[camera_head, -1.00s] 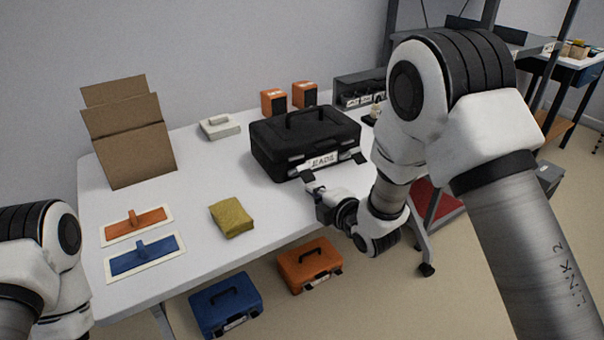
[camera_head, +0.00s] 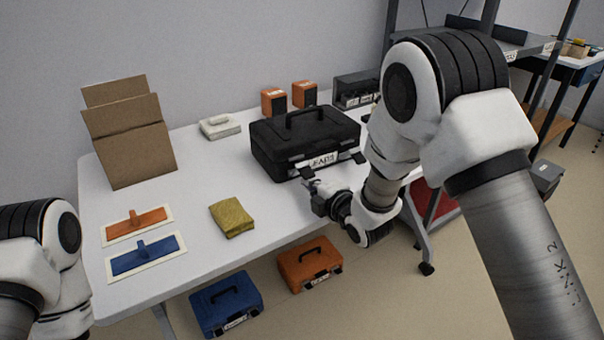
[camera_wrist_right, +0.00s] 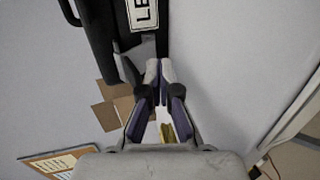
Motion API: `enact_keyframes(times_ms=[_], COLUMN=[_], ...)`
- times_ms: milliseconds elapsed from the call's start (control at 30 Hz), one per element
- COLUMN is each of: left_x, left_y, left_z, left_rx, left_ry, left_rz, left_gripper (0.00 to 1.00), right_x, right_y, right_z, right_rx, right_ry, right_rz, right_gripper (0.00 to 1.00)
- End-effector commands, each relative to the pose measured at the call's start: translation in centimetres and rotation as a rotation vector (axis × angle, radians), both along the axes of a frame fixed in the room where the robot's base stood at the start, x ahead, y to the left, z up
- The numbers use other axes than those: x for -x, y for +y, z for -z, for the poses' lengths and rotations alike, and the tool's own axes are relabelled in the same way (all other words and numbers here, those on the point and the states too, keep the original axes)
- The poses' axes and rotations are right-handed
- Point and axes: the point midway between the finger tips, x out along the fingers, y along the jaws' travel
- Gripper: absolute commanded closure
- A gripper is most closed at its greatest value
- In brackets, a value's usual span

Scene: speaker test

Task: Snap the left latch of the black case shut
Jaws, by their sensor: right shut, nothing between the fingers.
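The black case (camera_head: 288,142) stands closed-lidded on the white table in the head view, its handle on top and a white label on its front. Its left latch (camera_head: 307,173) sticks out from the lower front; the right latch (camera_head: 360,157) sticks out too. My right gripper (camera_head: 311,186) is just in front of the left latch, shut and empty; I cannot tell whether it touches. In the right wrist view its fingertips (camera_wrist_right: 160,68) are together beside the case front (camera_wrist_right: 103,38), just below the label. My left gripper is out of view.
Orange boxes (camera_head: 273,101) stand behind the case. Blue (camera_head: 226,302) and orange (camera_head: 310,265) cases are below the front edge.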

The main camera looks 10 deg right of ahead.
Motion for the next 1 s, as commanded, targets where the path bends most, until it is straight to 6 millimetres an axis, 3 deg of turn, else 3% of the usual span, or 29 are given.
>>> enact_keyframes(times_ms=[1000], left_x=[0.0], left_y=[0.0], left_z=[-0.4], left_rx=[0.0], left_ry=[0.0], left_rz=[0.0], left_gripper=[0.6], right_x=[-1.9], right_y=[0.6], right_z=[-0.7], right_rx=[0.0], right_ry=[-0.001], right_rz=[0.0], right_gripper=[1.0])
